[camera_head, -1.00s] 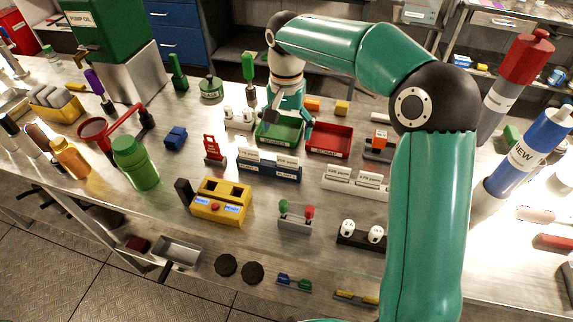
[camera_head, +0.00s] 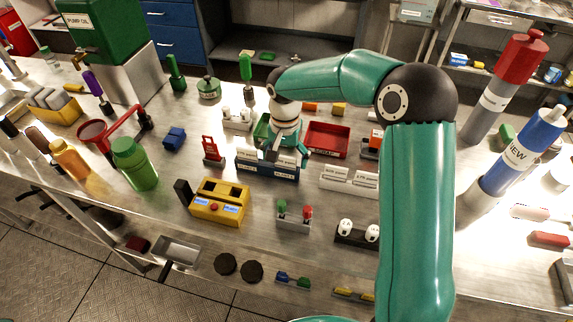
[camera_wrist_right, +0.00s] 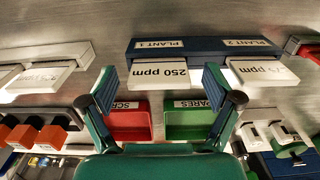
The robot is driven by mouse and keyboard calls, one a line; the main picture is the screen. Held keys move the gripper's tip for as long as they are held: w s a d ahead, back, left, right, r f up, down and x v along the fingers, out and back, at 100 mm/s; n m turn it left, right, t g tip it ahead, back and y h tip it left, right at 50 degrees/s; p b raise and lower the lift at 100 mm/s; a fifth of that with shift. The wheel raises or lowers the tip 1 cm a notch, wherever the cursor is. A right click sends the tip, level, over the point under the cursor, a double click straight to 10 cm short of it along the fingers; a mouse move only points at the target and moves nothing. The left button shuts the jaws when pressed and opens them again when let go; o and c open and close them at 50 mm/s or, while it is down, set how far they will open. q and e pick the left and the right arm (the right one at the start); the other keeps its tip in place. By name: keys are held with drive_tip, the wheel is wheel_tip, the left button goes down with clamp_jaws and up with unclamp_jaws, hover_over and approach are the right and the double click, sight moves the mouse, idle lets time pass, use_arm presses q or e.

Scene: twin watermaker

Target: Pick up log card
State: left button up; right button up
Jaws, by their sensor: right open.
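A white card printed "250 ppm" (camera_wrist_right: 163,76) stands in the blue rack (camera_wrist_right: 205,46) on the PLANT 1 side, in the right wrist view. A second white card (camera_wrist_right: 256,74) is on the PLANT 2 side, its print partly cut by my finger. In the head view the blue rack (camera_head: 266,173) is mid-bench. My right gripper (camera_head: 278,153) is just above and behind the rack. In the wrist view my right gripper (camera_wrist_right: 160,82) is open, with one finger each side of the 250 ppm card, holding nothing. My left gripper is not in view.
A white rack with more printed cards (camera_head: 349,181) stands right of the blue rack. A red tray (camera_head: 328,139) and a green tray (camera_head: 262,131) lie behind. A yellow device (camera_head: 217,204) and a red stand (camera_head: 212,151) are at the left.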

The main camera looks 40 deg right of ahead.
drive_tip(key=c, duration=1.1)
drive_tip(key=shift+r, duration=0.15)
